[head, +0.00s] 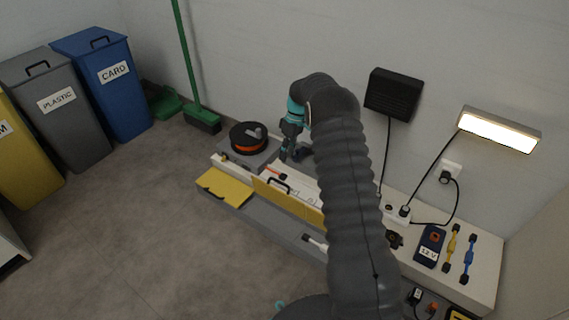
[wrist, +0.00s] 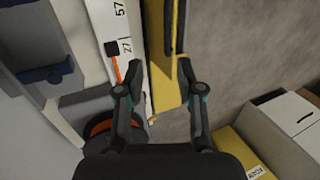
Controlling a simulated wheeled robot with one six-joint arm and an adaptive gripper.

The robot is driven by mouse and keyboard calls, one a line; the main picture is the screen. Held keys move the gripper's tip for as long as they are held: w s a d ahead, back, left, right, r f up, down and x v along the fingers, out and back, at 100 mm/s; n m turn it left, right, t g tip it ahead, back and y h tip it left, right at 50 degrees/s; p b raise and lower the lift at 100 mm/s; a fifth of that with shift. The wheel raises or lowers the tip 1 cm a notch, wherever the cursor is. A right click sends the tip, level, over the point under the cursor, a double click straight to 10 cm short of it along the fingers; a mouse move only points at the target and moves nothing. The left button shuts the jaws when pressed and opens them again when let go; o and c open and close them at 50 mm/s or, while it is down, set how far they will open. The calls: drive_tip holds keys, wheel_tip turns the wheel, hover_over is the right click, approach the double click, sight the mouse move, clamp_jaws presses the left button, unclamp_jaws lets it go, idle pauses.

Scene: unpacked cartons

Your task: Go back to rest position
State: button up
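My gripper (head: 292,154) hangs over the back left part of a low bench (head: 470,283) in the head view. In the wrist view my gripper (wrist: 160,72) is open, its two fingers well apart with nothing held between them. A yellow panel with a dark handle (wrist: 170,50) shows beyond and between the fingertips. In the head view this yellow front (head: 300,202) is on the bench's near side. My arm hides the middle of the bench.
A black and orange reel (head: 249,138) stands left of my gripper. A yellow flap (head: 224,187) juts from the bench's left end. A black wall box (head: 394,93) and a lit lamp (head: 498,130) are on the right wall. Bins (head: 110,100) stand far left; the floor between is clear.

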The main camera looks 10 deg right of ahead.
drive_tip(key=shift+w+d+r, duration=0.15)
drive_tip(key=shift+r, duration=0.35)
drive_tip(key=s+d+f+m, duration=0.1)
drive_tip(key=s+f+m, duration=0.1)
drive_tip(key=s+m, duration=0.3)
drive_tip(key=s+a+r+m+t+h+p, duration=0.1)
drive_tip(key=s+r+m+t+h+p, duration=0.2)
drive_tip(key=s+r, duration=3.4)
drive_tip(key=shift+s+r+m+t+p, duration=0.25)
drive_tip(key=shift+s+m+t+p, duration=0.55)
drive_tip(key=shift+t+p, duration=1.4)
